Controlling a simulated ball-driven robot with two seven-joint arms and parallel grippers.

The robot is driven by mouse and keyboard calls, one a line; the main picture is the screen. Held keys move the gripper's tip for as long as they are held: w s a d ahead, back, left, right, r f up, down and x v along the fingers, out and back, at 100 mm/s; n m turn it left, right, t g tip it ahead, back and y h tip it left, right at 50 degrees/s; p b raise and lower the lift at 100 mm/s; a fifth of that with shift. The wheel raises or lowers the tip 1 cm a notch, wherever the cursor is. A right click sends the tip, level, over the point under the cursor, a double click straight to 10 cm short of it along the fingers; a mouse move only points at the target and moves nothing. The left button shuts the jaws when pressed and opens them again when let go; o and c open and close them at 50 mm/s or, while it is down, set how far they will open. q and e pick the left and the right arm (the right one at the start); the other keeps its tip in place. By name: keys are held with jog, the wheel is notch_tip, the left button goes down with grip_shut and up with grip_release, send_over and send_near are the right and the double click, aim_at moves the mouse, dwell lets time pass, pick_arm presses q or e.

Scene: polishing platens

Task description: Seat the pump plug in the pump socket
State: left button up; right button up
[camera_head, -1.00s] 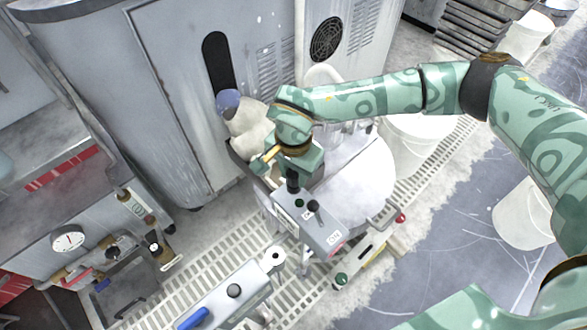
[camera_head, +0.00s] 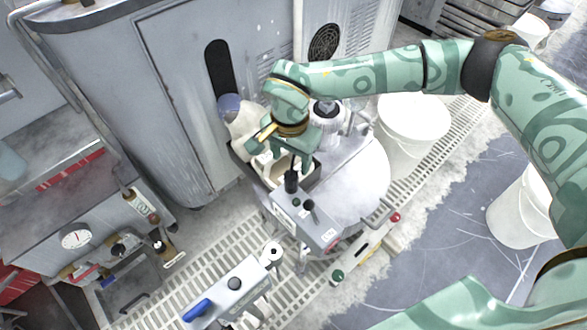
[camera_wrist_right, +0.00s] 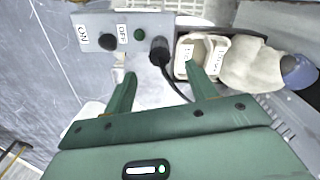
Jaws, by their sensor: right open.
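A black plug-like piece (camera_head: 291,182) with a cord stands at the edge of a grey control box (camera_head: 318,226). It also shows in the right wrist view (camera_wrist_right: 160,50), beside the green button, with its cord curving back between my fingers. I cannot tell how deep it sits or make out a separate pump socket. My right gripper (camera_head: 285,163) is beside the box, above a dark-rimmed caddy. In the wrist view my right gripper (camera_wrist_right: 160,72) has its fingers spread and holds nothing. My left gripper is not in view.
The caddy holds labelled white containers (camera_wrist_right: 188,55) and a cream bottle with a blue cap (camera_head: 229,104), close by my gripper. A round pale platen (camera_head: 357,178) lies right of it. A white bucket (camera_head: 413,118) stands farther right. A grey cabinet (camera_head: 180,90) rises behind.

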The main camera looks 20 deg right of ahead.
aim_at(291, 175)
pick_arm(q)
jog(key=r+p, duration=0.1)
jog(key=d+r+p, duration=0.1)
jog(key=p, duration=0.1)
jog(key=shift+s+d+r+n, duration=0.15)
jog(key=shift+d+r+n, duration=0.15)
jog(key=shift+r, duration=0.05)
pick_arm(e)
notch_tip(291, 175, up, 9)
